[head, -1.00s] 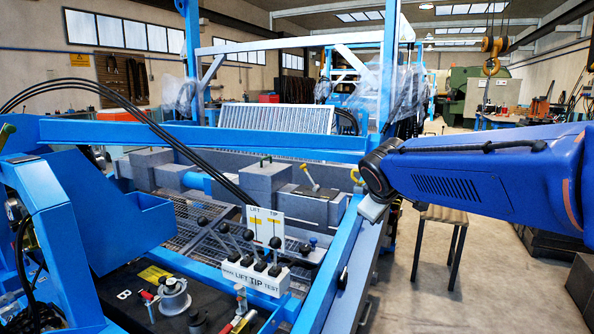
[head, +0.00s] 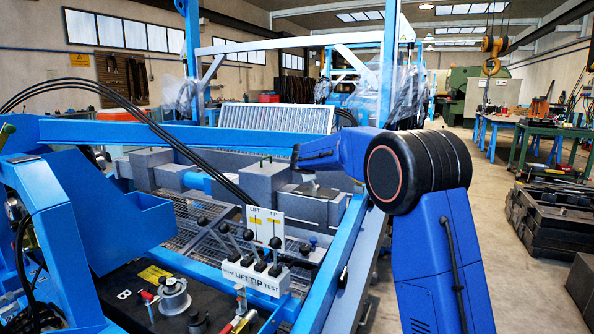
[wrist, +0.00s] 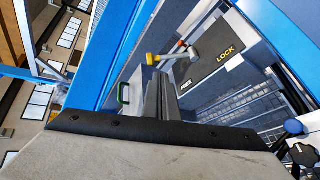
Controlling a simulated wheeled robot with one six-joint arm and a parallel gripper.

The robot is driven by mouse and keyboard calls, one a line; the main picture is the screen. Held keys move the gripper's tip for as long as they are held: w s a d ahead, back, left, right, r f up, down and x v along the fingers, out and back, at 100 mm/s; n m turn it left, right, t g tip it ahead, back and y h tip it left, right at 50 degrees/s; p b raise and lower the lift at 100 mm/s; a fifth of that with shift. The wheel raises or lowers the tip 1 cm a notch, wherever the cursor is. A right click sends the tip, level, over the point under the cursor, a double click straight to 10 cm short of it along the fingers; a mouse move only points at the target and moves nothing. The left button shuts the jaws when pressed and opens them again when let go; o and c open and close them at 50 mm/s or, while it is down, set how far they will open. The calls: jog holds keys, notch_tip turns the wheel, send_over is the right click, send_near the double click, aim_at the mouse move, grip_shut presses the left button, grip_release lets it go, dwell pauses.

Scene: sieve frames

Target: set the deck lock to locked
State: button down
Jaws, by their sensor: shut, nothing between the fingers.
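The deck lock is a dark plate (wrist: 215,62) marked LOCK and FREE in the wrist view. A lever (wrist: 168,57) with a yellow end and a red-orange part lies across the plate's upper left edge, its yellow end pointing left, away from the word LOCK. My gripper (wrist: 166,82) is shut and empty, its dark fingers in front of the plate's left side near the lever. I cannot tell whether they touch it. In the head view the dark plate (head: 310,189) shows below my arm, which hides the lever and my fingers.
A green handle (wrist: 124,94) stands left of my fingers. Blue frame beams (wrist: 112,55) run close on the left. A blue knob (wrist: 293,127) is at the lower right. In the head view, a lever block marked LIFT and TIP (head: 255,274) stands in front.

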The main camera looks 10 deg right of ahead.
jog(key=w+a+f+n+y, duration=0.1)
jog(key=w+a+f+n, duration=0.2)
jog(key=w, duration=0.5)
jog(key=shift+a+f+t, duration=0.3)
jog(key=shift+a+f, duration=0.25)
jog(key=shift+a, duration=0.5)
jog(key=shift+w, duration=0.1)
jog(key=x, duration=0.9)
jog(key=shift+w+f, duration=0.1)
jog(key=shift+w, duration=0.2)
jog(key=shift+w+d, duration=0.1)
jog(key=shift+d, duration=0.25)
jog(key=shift+s+d+r, duration=0.25)
jog(key=shift+d+r, duration=0.3)
jog(key=shift+d, duration=0.1)
jog(key=shift+s+d+r, duration=0.25)
jog(key=shift+d+r, duration=0.3)
jog(key=shift+d, duration=0.05)
jog(key=shift+d, duration=0.1)
